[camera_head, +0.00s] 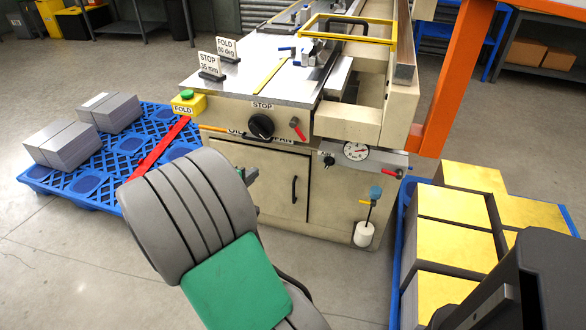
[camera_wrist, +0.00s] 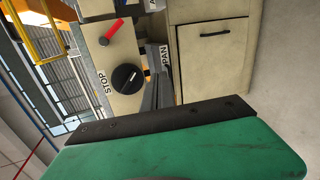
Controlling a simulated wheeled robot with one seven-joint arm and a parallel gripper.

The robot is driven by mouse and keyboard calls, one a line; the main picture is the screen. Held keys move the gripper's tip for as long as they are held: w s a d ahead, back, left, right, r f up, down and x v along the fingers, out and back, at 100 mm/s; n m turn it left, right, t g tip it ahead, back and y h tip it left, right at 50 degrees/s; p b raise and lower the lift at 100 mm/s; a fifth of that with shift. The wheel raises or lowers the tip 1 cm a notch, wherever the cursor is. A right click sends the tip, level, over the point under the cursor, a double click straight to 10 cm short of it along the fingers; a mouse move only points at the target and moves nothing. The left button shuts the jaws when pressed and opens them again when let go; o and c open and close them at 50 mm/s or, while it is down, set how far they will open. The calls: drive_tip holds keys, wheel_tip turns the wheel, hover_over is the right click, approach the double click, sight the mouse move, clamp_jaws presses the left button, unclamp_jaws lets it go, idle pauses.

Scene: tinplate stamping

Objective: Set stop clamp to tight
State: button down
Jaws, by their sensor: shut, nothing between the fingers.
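A small red-handled lever (camera_head: 297,128) sits on the machine's front panel, right of the black STOP knob (camera_head: 261,126). In the wrist view the red lever (camera_wrist: 112,32) and the black knob (camera_wrist: 126,77) lie on the cream panel beside the STOP label. No label on the red lever is readable, so I cannot tell for certain that it is the stop clamp. My gripper (camera_wrist: 158,92) is shut and empty, with its dark fingers below and right of the knob in the wrist view. In the head view my grey and green arm hides most of it.
A yellow box with a green FOLD button (camera_head: 187,103) stands at the panel's left corner. A dial gauge (camera_head: 356,151) and another red handle (camera_head: 391,172) are at the right. A blue pallet (camera_head: 60,178) lies left, and yellow-topped stacks (camera_head: 450,245) stand right.

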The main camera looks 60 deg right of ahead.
sight(299, 130)
drive_tip(key=s+d+r+n+h, duration=0.1)
drive_tip(key=s+d+n+h, duration=0.1)
drive_tip(key=d, duration=0.5)
drive_tip(key=s+d+r+n+h+b, duration=0.1)
drive_tip(key=s+d+n+h, duration=0.1)
drive_tip(key=d, duration=0.6)
drive_tip(key=shift+s+d+n+b, duration=0.3)
drive_tip(key=shift+s+n, duration=0.2)
drive_tip(key=shift+n, duration=0.4)
drive_tip(key=shift+a+r, duration=0.1)
drive_tip(key=shift+s+p, duration=0.1)
drive_tip(key=shift+p, duration=0.2)
